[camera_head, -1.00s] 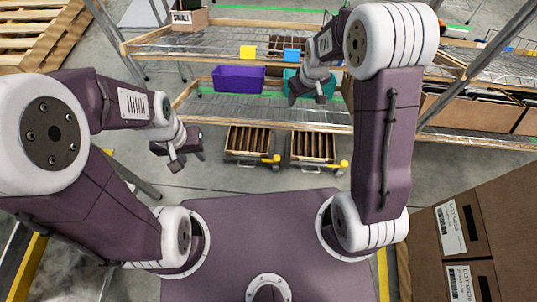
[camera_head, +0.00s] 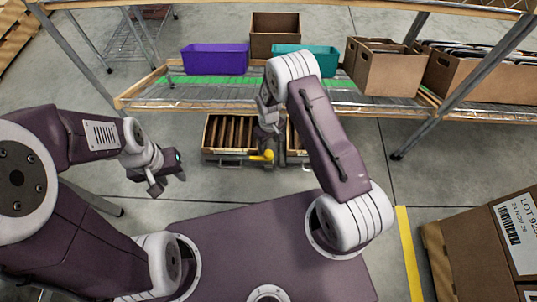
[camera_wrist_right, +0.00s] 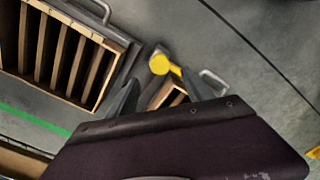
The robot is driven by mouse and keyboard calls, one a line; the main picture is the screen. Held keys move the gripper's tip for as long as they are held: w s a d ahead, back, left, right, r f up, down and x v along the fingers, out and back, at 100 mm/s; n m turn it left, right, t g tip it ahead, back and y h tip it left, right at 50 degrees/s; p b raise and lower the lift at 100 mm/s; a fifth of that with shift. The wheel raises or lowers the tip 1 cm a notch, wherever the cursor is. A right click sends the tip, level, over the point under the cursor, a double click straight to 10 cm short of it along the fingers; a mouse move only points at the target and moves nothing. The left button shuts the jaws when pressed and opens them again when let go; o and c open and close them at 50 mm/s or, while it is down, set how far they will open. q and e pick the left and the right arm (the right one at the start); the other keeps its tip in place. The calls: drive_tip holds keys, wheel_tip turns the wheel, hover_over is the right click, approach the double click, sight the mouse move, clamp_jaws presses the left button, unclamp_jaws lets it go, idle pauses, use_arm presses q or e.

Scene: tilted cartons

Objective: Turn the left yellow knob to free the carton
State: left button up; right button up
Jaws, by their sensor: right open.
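The left carton (camera_head: 228,132), brown with slats inside, stands on the floor and shows at upper left in the right wrist view (camera_wrist_right: 62,52). The left yellow knob (camera_head: 263,156) is at its front right corner and shows in the right wrist view (camera_wrist_right: 163,65). My right gripper (camera_head: 268,122) is open above the gap between the cartons; in the wrist view the knob lies just beyond its fingertips, apart from them. The right carton (camera_head: 293,137) is partly hidden by my right arm. My left gripper (camera_head: 157,187) hangs away at left; its jaw opening is unclear.
A shelf rack stands behind the cartons, with a purple bin (camera_head: 215,58), a teal bin (camera_head: 318,60) and open brown boxes (camera_head: 390,66). Labelled boxes (camera_head: 490,235) are at lower right. Floor in front of the left carton is clear.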

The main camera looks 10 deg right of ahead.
sight(269, 153)
wheel_tip(269, 153, down, 9)
drive_tip(key=b, duration=0.6)
drive_tip(key=shift+r, duration=0.25)
clamp_jaws()
